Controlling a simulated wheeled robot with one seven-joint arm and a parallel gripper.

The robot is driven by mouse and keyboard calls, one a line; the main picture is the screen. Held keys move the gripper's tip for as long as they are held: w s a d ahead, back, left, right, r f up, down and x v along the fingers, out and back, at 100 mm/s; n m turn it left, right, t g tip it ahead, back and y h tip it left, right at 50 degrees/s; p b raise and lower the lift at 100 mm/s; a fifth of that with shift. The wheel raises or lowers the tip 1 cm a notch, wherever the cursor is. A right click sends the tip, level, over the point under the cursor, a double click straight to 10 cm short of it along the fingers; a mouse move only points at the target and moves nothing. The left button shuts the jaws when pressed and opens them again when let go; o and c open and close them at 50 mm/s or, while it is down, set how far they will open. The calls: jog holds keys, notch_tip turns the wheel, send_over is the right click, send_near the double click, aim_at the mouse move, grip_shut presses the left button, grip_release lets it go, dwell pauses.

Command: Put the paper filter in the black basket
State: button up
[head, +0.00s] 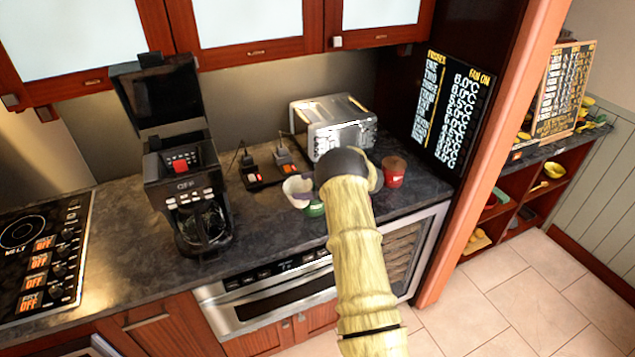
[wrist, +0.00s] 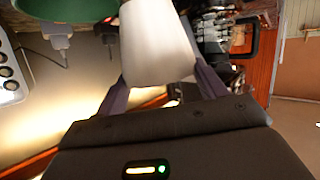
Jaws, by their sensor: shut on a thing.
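The white paper filter (head: 297,187) shows above the counter in the head view, just left of my arm's end. It fills the upper middle of the wrist view (wrist: 158,45). My gripper (wrist: 162,78) has its two dark fingers on either side of the filter, shut on it. In the head view my arm's end hides the fingers. The black coffee maker (head: 182,190) stands left of the filter, its lid (head: 158,95) raised. I cannot make out a separate black basket for certain; the inside of the coffee maker's top is dark.
A green object (head: 315,209) is beside the filter, and a red canister (head: 393,173) stands right of my arm. A silver toaster (head: 335,125) and plugged-in outlets (head: 268,168) are behind. A stove (head: 45,250) lies far left. Cabinets (head: 255,30) hang above.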

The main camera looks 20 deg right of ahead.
jog(key=s+a+f+m+t+h, duration=0.2)
jog(key=a+f, duration=0.1)
jog(key=a, duration=0.3)
jog(key=s+a+f+m+t+h, duration=0.1)
jog(key=s+a+f+m+h, duration=0.1)
jog(key=a, duration=0.4)
jog(key=s+f+m+t+h+b, duration=0.1)
jog(key=s+m+h, duration=0.5)
jog(key=s, duration=0.9)
jog(key=shift+s+a+f+t+h, duration=0.25)
jog(key=shift+f+t+h, duration=0.15)
jog(key=shift+f+t, duration=0.1)
